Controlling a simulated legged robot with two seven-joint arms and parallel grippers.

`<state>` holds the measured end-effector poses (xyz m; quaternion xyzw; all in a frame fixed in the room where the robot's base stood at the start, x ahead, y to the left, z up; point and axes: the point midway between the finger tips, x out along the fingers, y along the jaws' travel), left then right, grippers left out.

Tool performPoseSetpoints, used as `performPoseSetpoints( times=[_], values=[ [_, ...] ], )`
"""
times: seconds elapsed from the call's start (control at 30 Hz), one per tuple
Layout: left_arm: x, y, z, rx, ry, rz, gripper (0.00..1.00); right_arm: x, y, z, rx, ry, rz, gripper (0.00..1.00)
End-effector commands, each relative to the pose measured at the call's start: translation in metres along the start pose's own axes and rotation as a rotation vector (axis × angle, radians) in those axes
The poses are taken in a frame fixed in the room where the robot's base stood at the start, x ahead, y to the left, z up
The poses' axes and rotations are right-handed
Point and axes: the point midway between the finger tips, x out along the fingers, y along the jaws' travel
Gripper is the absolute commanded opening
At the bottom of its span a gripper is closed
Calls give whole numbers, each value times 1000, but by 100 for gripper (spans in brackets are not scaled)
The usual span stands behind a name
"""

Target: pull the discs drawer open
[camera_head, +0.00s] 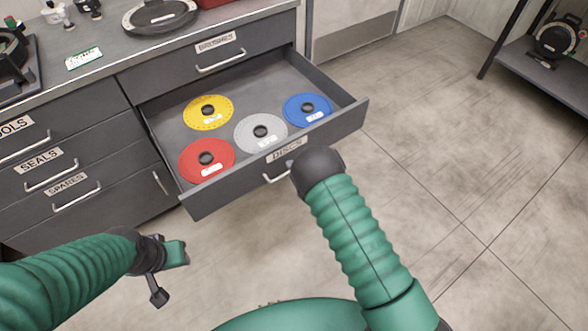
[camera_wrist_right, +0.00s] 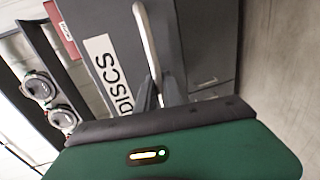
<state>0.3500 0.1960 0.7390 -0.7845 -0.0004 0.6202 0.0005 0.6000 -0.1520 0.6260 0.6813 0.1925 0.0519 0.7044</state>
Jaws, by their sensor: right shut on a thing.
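The discs drawer (camera_head: 268,163) stands well out from the cabinet in the head view, its front labelled DISCS. Inside lie a yellow disc (camera_head: 190,113), a red disc (camera_head: 190,160), a grey disc (camera_head: 246,139) and a blue disc (camera_head: 293,111). My right gripper (camera_wrist_right: 160,92) is shut on the drawer's handle (camera_wrist_right: 147,38), as the right wrist view shows; in the head view my wrist hides the fingers and part of the handle (camera_head: 275,179). My left gripper (camera_head: 172,274) is open and empty, low at the left, apart from the cabinet.
The brushes drawer (camera_head: 188,65) above is shut. Drawers labelled tools, seals (camera_head: 62,169) and spares (camera_head: 84,195) at the left are shut. The worktop (camera_head: 108,62) carries a round black part (camera_head: 160,14). Open floor (camera_head: 440,170) lies to the right, with a shelf (camera_head: 535,75) beyond.

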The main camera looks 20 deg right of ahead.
Motion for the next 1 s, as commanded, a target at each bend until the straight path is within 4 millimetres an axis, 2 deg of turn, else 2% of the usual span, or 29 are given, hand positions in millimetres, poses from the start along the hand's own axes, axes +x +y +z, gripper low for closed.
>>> performPoseSetpoints(
  times=[0.33, 0.37, 0.5, 0.83, 0.93, 1.0],
  values=[
    [0, 0, 0, 0, 0, 0, 36, -1, -4, -2, 2, 2, -10, 0],
    [0, 0, 0, 0, 0, 0, 36, -1, -4, -2, 2, 2, -10, 13],
    [0, 0, 0, 0, 0, 0, 36, 0, -3, -1, 1, 2, -7, 32],
    [-1, 0, 0, 0, 0, 0, 36, -3, 0, 0, 0, 0, -2, 33],
    [-4, 0, -1, 0, 0, 0, 36, -14, 0, 0, 0, -2, -4, 33],
    [-8, 0, -2, 0, 0, 0, 36, -28, 1, 0, 0, -3, -5, 33]
  ],
)
